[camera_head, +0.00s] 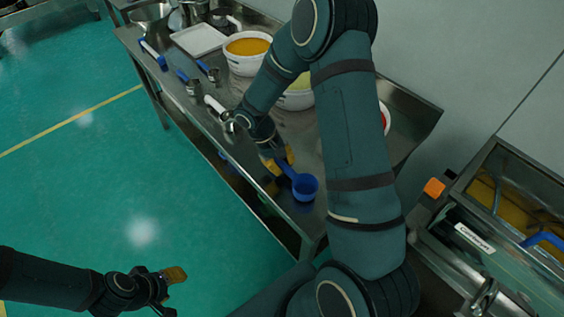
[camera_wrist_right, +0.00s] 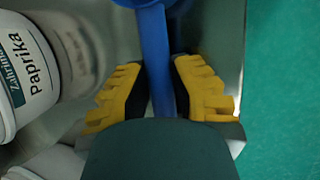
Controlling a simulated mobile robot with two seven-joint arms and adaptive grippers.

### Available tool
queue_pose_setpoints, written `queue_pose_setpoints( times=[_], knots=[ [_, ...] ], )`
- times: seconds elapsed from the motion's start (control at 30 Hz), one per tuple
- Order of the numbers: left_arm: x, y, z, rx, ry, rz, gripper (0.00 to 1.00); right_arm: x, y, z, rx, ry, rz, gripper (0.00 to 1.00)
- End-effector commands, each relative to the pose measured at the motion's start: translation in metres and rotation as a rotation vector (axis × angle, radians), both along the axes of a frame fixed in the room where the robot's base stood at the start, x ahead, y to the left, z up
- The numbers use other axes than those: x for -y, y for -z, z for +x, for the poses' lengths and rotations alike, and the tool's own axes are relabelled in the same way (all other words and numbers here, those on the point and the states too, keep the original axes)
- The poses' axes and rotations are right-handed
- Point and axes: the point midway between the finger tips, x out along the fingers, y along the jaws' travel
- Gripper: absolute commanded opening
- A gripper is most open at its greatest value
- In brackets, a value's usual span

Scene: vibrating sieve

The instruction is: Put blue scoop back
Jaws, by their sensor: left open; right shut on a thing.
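The blue scoop (camera_head: 305,186) is at the front edge of the steel table, its round bowl toward the table's near end. My right gripper (camera_head: 279,161) is shut on its handle. In the right wrist view the yellow-padded fingers of the gripper (camera_wrist_right: 161,88) close on both sides of the blue handle (camera_wrist_right: 157,45), and the bowl is mostly cut off at the top. I cannot tell whether the scoop touches the tabletop. My left gripper (camera_head: 172,290) is open and empty over the floor at bottom left.
The steel table (camera_head: 408,98) holds a tub of orange powder (camera_head: 248,48), a white tray (camera_head: 199,40) and several other scoops. A Paprika tub (camera_wrist_right: 24,75) stands close beside my right gripper. The sieve machine (camera_head: 490,235) is at right. The green floor at left is clear.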

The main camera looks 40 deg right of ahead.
Motion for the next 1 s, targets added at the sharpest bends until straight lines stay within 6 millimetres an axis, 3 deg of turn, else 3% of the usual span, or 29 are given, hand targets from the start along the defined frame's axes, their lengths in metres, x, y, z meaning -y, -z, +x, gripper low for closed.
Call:
queue_pose_setpoints(
  times=[0.87,0.9,0.97,1.0],
  knots=[
    [0.0,0.003,0.0003,0.0,0.0,0.0,0.47,0.0,0.0035,0.0002,0.0,0.0,0.0,0.0],
    [0.0,0.0029,0.0002,0.0,0.0,0.0,0.47,0.0,0.0035,0.0002,0.0,0.0,0.0,0.3],
    [0.0,0.0029,0.0002,0.0,0.0,0.0,0.47,0.0,0.0035,0.0002,0.0,0.0,0.0,0.49],
    [0.0,0.0029,0.0002,0.0,0.0,0.0,0.47,0.0,0.0035,0.0001,0.0,0.0,0.0,0.49]
  ],
)
